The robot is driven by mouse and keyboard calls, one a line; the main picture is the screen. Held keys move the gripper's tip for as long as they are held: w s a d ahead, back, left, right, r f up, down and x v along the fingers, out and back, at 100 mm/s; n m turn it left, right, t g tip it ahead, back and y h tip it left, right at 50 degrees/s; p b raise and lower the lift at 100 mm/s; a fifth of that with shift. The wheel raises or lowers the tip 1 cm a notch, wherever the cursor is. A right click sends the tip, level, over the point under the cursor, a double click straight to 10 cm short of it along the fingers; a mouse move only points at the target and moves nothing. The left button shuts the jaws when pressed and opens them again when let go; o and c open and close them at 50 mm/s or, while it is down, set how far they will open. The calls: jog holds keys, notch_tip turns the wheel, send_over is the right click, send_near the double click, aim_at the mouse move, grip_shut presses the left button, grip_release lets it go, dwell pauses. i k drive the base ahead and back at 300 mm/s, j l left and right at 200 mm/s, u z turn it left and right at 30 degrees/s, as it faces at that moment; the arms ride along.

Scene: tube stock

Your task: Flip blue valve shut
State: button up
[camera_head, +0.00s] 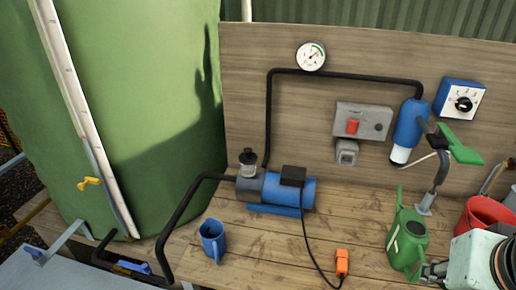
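A blue valve lever (132,267) sits low at the left, by the foot of the green tank (150,120). It is small and lies roughly along the black pipe (176,235) that bends around it. The pipe and bench edge partly hide the valve body. My gripper (432,271) shows small at the bottom right, beside the green watering can and far from the blue valve. Its fingers are too small and cluttered to tell whether they are open or shut.
A yellow valve handle (89,183) is on the tank's gauge.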

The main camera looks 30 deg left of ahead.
aim_at(144, 269)
jog(key=u, duration=2.45)
jog(key=k+j+z, duration=0.15)
jog(key=j, duration=0.2)
jog(key=k+j+z, duration=0.15)
jog(key=j, duration=0.25)
jog(key=j+z, duration=0.45)
jog(key=j, duration=0.3)
jog(key=i+j+z, duration=0.2)
jog(key=j, duration=0.15)
jog(key=j+z, duration=0.25)
jog(key=i+j+z, duration=0.15)
jog(key=j, duration=0.25)
jog(key=i+j+z, duration=0.1)
jog(key=j, duration=0.25)
jog(key=i+j+z, duration=0.15)
jog(key=j, duration=0.25)
